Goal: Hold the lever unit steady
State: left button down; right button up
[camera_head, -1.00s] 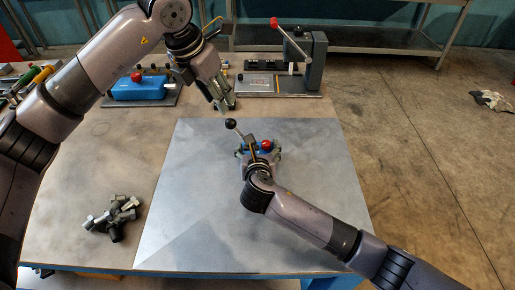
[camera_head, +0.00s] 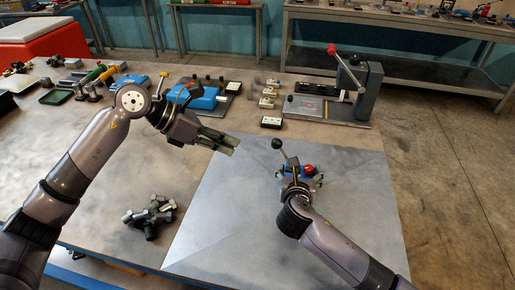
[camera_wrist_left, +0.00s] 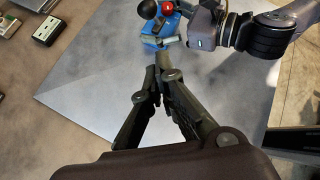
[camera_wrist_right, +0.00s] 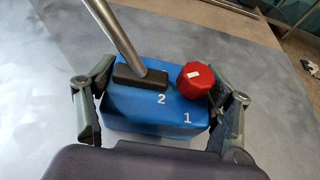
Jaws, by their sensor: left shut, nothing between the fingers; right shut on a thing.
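The lever unit is a blue box (camera_wrist_right: 150,108) with a slanted metal lever (camera_wrist_right: 115,32), a red knob (camera_wrist_right: 195,78) and the digits 1 and 2 on top. It rests on the grey plate (camera_head: 240,230). My right gripper (camera_wrist_right: 158,112) is shut on the box, one finger against each side. In the head view my right wrist hides much of the unit, and the lever's black ball (camera_head: 278,144) shows above it. My left gripper (camera_head: 232,145) is shut and empty, up and left of the unit. The unit also shows at the top of the left wrist view (camera_wrist_left: 160,30).
A pile of grey bolts (camera_head: 150,215) lies left of the plate. A press with a red-tipped lever (camera_head: 345,90) and a blue device (camera_head: 195,97) stand behind. Small black-and-white blocks (camera_head: 271,122) lie between them. The plate's front is mostly clear.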

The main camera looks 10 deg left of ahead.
pick_arm(q)
jog(key=shift+m+t+h, duration=0.3)
jog(key=shift+t, duration=0.5)
jog(key=a, duration=0.1)
jog(key=s+a, duration=0.1)
jog(key=a, duration=0.2)
jog(key=shift+s+a, duration=0.1)
jog(key=shift+s, duration=0.15)
jog(key=shift+f, duration=0.1)
send_near(284, 154)
jog(key=shift+w+f, duration=1)
jog(key=shift+f, duration=0.4)
jog(key=shift+d, duration=0.25)
jog(key=shift+d+r, duration=0.3)
